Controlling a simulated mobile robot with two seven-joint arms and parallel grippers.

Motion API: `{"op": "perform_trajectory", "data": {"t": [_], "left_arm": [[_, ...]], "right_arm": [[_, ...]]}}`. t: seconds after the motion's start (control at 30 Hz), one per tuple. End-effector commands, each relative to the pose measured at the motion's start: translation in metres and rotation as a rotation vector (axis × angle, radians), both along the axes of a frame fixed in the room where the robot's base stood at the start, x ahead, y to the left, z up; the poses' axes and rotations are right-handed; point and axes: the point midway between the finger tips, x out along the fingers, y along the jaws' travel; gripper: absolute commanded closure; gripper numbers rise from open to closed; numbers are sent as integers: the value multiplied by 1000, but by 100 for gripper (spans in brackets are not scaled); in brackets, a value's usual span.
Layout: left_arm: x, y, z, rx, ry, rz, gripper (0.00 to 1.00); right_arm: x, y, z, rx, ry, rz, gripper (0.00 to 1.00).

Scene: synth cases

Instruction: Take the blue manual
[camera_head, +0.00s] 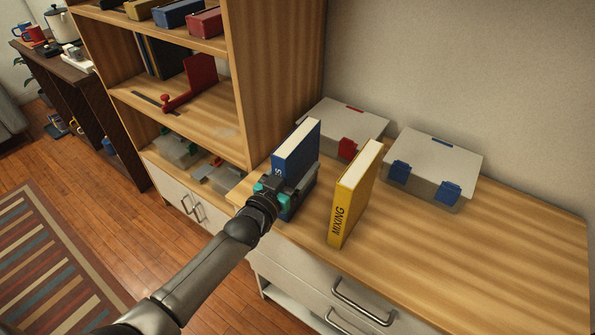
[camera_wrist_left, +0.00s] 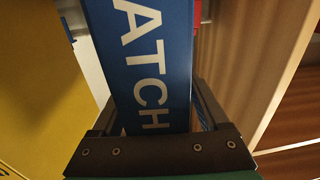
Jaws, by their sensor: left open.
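The blue manual (camera_head: 297,150) stands upright on the wooden cabinet top, near its left end beside the bookcase. Its spine with white letters fills the middle of the left wrist view (camera_wrist_left: 150,60). My left gripper (camera_head: 288,190) is at the spine, its jaws open with one finger on each side of the manual. In the left wrist view the fingers (camera_wrist_left: 155,120) flank the spine; whether either touches it I cannot tell. The lower spine is partly hidden by the gripper. My right gripper is not in view.
A yellow book (camera_head: 354,195) marked MIXING stands just right of the manual. Behind are a case with a red latch (camera_head: 345,118) and a case with blue latches (camera_head: 432,160). The bookcase side (camera_head: 280,80) rises close on the left. The cabinet top is clear at right.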

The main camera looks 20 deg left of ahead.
Motion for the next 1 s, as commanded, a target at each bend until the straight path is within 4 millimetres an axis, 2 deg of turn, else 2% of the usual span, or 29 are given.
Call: {"op": "perform_trajectory", "data": {"t": [0.17, 0.83, 1.0], "left_arm": [[0, 0, 0, 0, 0, 0, 24], [-1, 0, 0, 0, 0, 0, 99], [-1, 0, 0, 0, 0, 0, 100]], "right_arm": [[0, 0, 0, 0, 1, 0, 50], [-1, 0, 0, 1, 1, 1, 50], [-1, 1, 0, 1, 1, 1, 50]]}}
